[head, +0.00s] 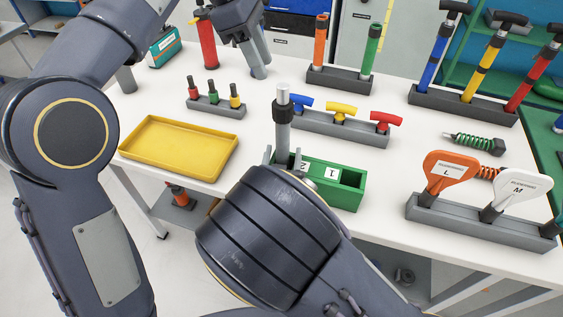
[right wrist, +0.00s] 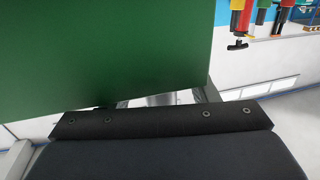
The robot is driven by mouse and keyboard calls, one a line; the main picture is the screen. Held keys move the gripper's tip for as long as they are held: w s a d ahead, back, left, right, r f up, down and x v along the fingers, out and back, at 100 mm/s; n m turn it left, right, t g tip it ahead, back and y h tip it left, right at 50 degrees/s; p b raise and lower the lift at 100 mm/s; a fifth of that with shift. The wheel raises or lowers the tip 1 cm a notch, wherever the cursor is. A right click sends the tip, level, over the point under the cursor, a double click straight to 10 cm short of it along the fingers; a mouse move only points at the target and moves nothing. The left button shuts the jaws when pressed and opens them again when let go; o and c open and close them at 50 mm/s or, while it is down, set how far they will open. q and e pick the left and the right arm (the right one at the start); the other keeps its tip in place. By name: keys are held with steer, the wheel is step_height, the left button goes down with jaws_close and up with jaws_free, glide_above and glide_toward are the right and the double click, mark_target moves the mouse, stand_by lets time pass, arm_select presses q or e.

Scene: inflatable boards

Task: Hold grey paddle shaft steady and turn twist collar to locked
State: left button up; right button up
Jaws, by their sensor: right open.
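The grey paddle shaft (head: 283,137) stands upright at the green box (head: 348,188), which has labels 1 and 2. The dark twist collar (head: 283,108) sits near its top, below a light grey end; I cannot read its lock state. My right gripper (head: 284,160) is open low at the shaft, one finger showing on each side; contact is unclear. In the right wrist view the green box wall (right wrist: 105,50) fills much of the picture and hides most of the fingers. My left gripper (head: 258,70) is over the back of the table, away from the shaft; its jaw opening is unclear.
A yellow tray (head: 180,148) lies left of the shaft. Behind it is a grey rack (head: 310,125) with blue, yellow and red T-handles. Orange L and white M paddles stand in a rack (head: 480,222) at right. Pumps (head: 467,75) stand at back right.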

mark_target(283, 102)
steer(key=c, duration=1.1)
arm_select(q)
steer(key=shift+o, duration=1.1)
arm_select(e)
steer(key=shift+c, duration=0.2)
arm_select(q)
steer(key=shift+o, duration=1.2)
steer(key=shift+s+d+m+y, duration=0.25)
steer(key=shift+d+m+y, duration=0.05)
steer(key=shift+d+m, duration=0.1)
steer(key=shift+o, duration=0.2)
steer(key=s+d+r+m+t+y, duration=0.1)
steer(key=s+d+m+t+y, duration=0.2)
steer(key=m, duration=0.6)
steer(key=shift+s+d+t+y, duration=0.4)
steer(key=shift+s+d+y, duration=0.15)
steer(key=shift+d+y, duration=0.45)
steer(key=shift+m+t, duration=0.4)
steer(key=shift+m, duration=0.3)
steer(key=x, duration=1.1)
steer(key=shift+w+a+f, duration=0.1)
steer(key=shift+f, duration=0.15)
steer(key=shift+c, duration=0.5)
